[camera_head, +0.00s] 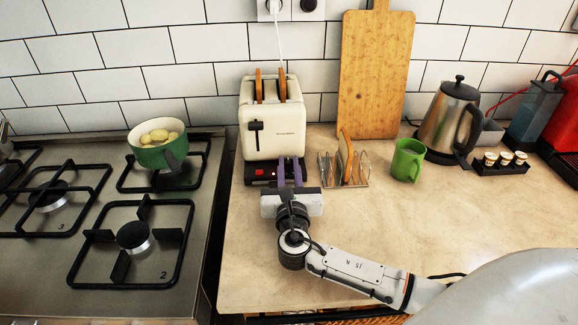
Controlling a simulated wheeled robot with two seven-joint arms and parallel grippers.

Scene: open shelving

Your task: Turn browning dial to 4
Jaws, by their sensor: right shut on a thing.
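A cream toaster (271,130) stands on the counter against the tiled wall, with two slices of bread (270,86) in its top slots. A black lever (256,139) shows on its front. Its dark base (260,173) has a small red lit display. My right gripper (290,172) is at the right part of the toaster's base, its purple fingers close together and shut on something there. The fingers hide the browning dial, so its setting cannot be read. My left gripper is not in view.
A toast rack (325,170) with bread stands just right of my gripper, then a green mug (408,160) and a steel kettle (449,120). A hob with a green pot (155,154) is at left. The front counter is clear.

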